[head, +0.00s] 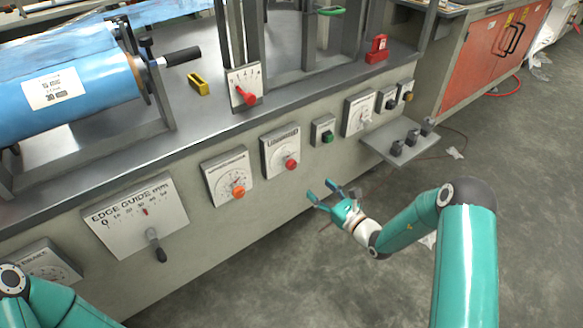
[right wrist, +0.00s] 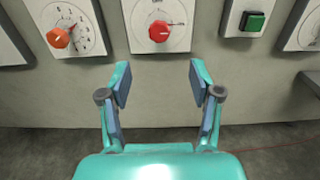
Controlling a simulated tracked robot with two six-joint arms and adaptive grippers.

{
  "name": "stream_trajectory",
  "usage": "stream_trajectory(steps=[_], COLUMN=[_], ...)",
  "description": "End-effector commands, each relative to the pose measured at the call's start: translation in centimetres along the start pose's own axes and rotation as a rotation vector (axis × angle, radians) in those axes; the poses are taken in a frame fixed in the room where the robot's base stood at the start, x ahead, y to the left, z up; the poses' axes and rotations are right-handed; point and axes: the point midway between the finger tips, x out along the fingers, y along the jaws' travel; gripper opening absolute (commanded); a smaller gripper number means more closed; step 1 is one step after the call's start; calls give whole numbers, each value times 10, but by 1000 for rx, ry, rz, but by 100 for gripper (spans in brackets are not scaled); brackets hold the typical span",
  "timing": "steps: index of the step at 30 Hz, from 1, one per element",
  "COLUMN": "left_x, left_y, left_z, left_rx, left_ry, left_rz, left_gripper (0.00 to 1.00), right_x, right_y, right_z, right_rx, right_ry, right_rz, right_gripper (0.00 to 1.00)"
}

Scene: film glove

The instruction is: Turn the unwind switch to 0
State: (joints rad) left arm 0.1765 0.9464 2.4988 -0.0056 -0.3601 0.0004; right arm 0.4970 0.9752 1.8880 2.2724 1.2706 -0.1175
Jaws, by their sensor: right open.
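My right gripper (head: 321,190) is open and empty in front of the machine's front panel, apart from it. In the right wrist view its open fingers (right wrist: 159,80) point at the panel, below a red knob (right wrist: 159,31) on a white dial plate. The same red knob (head: 291,164) shows in the head view. To its left is an orange knob (head: 238,192) on another dial, also in the right wrist view (right wrist: 58,38). No label reading "unwind" is legible, so I cannot tell which control is the unwind switch. My left gripper is out of view.
A green button (head: 327,137) sits right of the red knob. A small shelf (head: 384,149) with dark knobs juts out farther right. The edge guide plate (head: 135,215) with its lever is at left. A blue film roll (head: 85,90) lies on the machine. Floor around my right arm is mostly clear.

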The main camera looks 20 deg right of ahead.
Motion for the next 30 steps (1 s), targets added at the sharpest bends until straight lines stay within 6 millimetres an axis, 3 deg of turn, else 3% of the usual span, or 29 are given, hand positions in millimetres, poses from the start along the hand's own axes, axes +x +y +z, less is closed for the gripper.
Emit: stream_trajectory(steps=[12,18,24,30], left_x=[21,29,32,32], left_y=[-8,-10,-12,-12], left_z=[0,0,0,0], left_rx=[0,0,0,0], left_ry=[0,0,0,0], left_rz=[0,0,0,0], left_gripper=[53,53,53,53], right_x=[90,124,141,144], right_y=[2,2,1,1], right_z=[-3,-2,-1,0], right_rx=[-2,-2,-1,1], right_ry=[-2,-1,1,2], right_rz=[4,4,3,2], right_gripper=[64,64,64,64])
